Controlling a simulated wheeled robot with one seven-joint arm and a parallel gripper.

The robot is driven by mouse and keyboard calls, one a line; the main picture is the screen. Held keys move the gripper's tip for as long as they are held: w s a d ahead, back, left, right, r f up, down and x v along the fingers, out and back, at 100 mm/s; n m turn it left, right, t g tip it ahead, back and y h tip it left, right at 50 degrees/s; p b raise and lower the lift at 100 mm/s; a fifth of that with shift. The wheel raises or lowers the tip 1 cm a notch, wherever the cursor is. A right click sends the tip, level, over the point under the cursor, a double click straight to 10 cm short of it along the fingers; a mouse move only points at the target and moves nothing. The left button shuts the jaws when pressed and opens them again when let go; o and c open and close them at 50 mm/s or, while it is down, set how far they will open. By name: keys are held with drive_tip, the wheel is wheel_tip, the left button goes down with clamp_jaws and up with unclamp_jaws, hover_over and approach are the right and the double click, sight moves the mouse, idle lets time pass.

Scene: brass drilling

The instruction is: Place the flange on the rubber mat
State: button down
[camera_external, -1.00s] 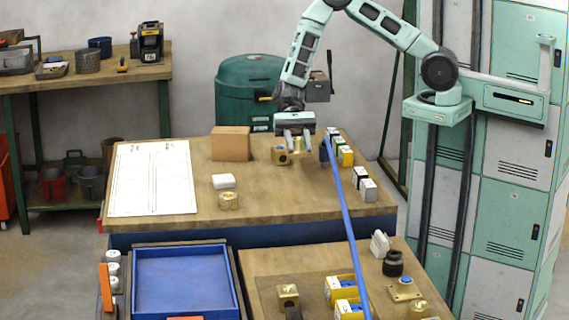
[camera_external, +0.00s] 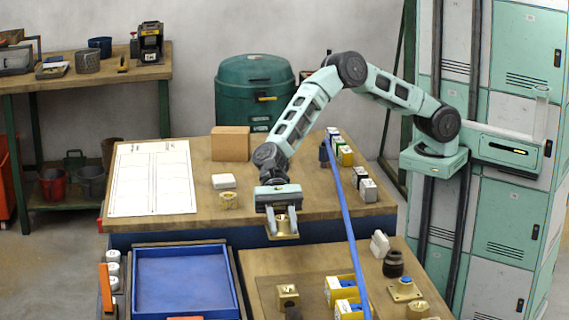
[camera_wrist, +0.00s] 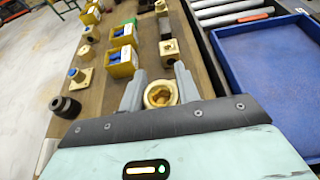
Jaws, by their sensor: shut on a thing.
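My gripper (camera_external: 283,222) is shut on the brass flange (camera_external: 284,234), which has a square plate and a round hollow boss. It hangs in the air over the gap between the back table and the front right table. In the wrist view the flange (camera_wrist: 160,94) sits between the two grey fingers of my gripper (camera_wrist: 160,88).
Yellow bins (camera_external: 343,290) with blue parts, a brass block (camera_external: 287,295), a dark cylinder (camera_external: 393,264) and a brass plate with a blue knob (camera_external: 405,290) stand on the front right table. A blue tray (camera_external: 187,280) lies left. A blue slanting bar (camera_external: 348,225) passes right of my gripper.

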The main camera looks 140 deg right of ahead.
drive_tip(key=w+a+b, duration=0.2)
drive_tip(key=w+a, duration=0.2)
drive_tip(key=a, duration=0.2)
drive_tip(key=shift+f, duration=4.8)
drive_tip(key=c, duration=1)
unclamp_jaws()
drive_tip(key=shift+f, duration=0.2)
drive_tip(key=shift+r, duration=0.25)
drive_tip(key=v, duration=1.2)
